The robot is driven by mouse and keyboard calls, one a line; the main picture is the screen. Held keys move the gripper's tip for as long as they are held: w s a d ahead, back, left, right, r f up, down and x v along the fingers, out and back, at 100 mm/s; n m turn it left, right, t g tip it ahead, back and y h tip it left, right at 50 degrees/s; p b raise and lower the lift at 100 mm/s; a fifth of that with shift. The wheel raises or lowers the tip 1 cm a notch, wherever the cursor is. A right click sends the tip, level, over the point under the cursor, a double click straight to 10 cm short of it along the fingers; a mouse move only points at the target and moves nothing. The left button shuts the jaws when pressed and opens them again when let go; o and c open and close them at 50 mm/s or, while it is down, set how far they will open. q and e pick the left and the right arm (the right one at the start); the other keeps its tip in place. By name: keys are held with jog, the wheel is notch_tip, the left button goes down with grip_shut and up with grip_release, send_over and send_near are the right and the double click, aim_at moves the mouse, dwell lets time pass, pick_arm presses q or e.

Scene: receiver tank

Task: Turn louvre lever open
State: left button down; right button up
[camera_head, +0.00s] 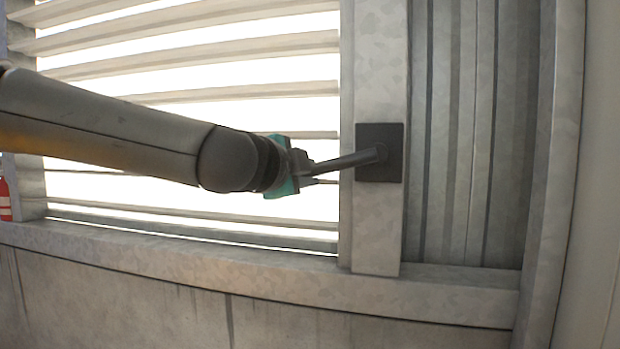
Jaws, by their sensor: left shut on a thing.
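The louvre lever (345,161) is a dark grey bar on a black square plate (392,137) fixed to a galvanised post. From its pivot on the plate the lever points left and slightly down. My left gripper (305,170) is shut on the lever's free end, and its fingers partly hide that end. The louvre slats (220,52) fill the window to the left of the post. They are tilted, with bright light showing through wide gaps between them. My left arm crosses in front of the slats. My right gripper is not in view.
The galvanised post (375,235) stands right of the window, with a corrugated metal wall (478,130) beyond it. A metal sill (200,262) runs below the slats. A red object (5,200) shows at the left edge. The space in front of the wall is clear.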

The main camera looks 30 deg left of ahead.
pick_arm(q)
jog(key=shift+r, duration=0.25)
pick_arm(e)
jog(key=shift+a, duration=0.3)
pick_arm(q)
jog(key=c, duration=0.7)
grip_release()
jog(key=shift+f, duration=0.1)
jog(key=shift+s, duration=0.5)
jog(key=shift+s+d+r+b, duration=0.25)
jog(key=shift+s+r, duration=0.15)
jog(key=shift+s, duration=1.95)
jog(key=shift+s+d+r+b, duration=0.1)
jog(key=shift+s+d+r, duration=0.25)
jog(key=shift+s, duration=1.95)
jog(key=shift+s+d+r+b, duration=0.2)
jog(key=shift+s+r, duration=0.3)
jog(key=shift+s, duration=1.85)
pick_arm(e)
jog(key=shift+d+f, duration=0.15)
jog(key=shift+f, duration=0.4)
pick_arm(q)
jog(key=shift+a, duration=0.1)
